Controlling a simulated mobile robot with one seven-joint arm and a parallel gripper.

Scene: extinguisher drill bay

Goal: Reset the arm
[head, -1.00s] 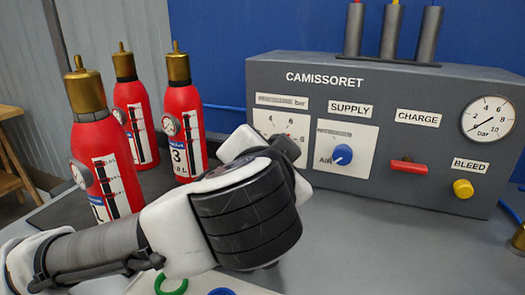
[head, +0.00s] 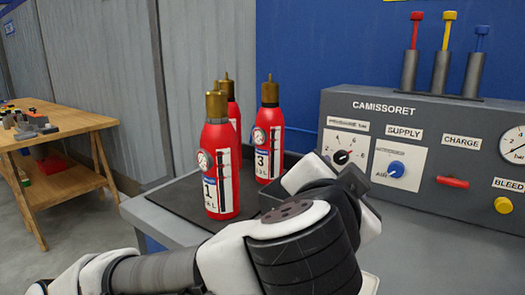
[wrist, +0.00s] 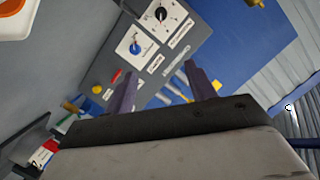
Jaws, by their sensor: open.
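In the head view my bent arm (head: 300,245) reaches across the foreground, in front of the grey table and the CAMISSORET panel (head: 385,105). My gripper (wrist: 163,88) shows in the wrist view with its two dark fingers apart and nothing between them. In the head view its fingers cannot be made out behind the arm's links. In the wrist view the panel (wrist: 115,75) appears tilted beyond the fingers, with its dials, knobs and coloured parts. No contact with the panel can be seen.
Red extinguishers, the front one (head: 218,165) marked 1 and another (head: 268,140) marked 3, stand on a dark mat (head: 172,200) left of the arm, with a third partly hidden. Colour-topped cylinders (head: 440,68) stand on the panel. A wooden table (head: 62,135) with items stands far left.

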